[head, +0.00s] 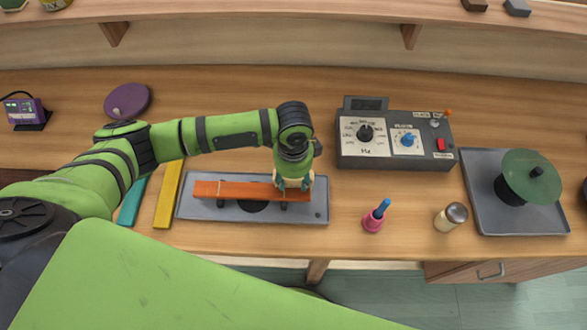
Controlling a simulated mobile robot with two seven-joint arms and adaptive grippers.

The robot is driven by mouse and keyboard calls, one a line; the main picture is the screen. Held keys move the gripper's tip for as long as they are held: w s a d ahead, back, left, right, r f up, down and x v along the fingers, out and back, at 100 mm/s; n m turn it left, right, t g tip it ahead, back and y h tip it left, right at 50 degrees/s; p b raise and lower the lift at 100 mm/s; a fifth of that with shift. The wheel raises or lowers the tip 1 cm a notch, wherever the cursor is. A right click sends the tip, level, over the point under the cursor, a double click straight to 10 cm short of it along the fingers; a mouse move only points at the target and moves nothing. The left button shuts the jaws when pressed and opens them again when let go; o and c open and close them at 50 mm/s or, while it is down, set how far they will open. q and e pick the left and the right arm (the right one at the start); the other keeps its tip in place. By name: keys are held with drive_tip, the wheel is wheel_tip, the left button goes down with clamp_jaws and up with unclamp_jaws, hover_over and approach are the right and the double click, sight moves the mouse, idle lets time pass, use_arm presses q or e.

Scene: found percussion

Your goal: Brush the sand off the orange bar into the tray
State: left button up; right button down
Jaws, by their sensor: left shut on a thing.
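The orange bar (235,190) lies lengthwise above a flat grey tray (310,214), raised on small dark supports. A dark round shape shows on the tray under its middle. I cannot make out sand on the bar at this size. My left gripper (293,184) is over the right end of the bar, pointing down. It is shut on a small pale thing, mostly hidden by the fingers; I cannot tell if it is a brush or whether it touches the bar. My right gripper is not in view.
Yellow (168,195) and teal (131,203) bars lie left of the tray. A control box (393,138) stands behind right. A pink holder (373,222), a shaker jar (450,217) and a second tray (483,217) with a green disc (531,176) are to the right.

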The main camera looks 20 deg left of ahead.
use_arm(q)
drive_tip(key=shift+s+d, duration=0.25)
drive_tip(key=shift+s, duration=0.5)
drive_tip(key=shift+s+d, duration=0.2)
drive_tip(key=shift+s, duration=0.6)
drive_tip(key=shift+s+d, duration=0.25)
drive_tip(key=shift+s, duration=0.5)
wheel_tip(320, 180, up, 5)
drive_tip(key=shift+r, duration=0.1)
drive_tip(key=shift+w, duration=0.1)
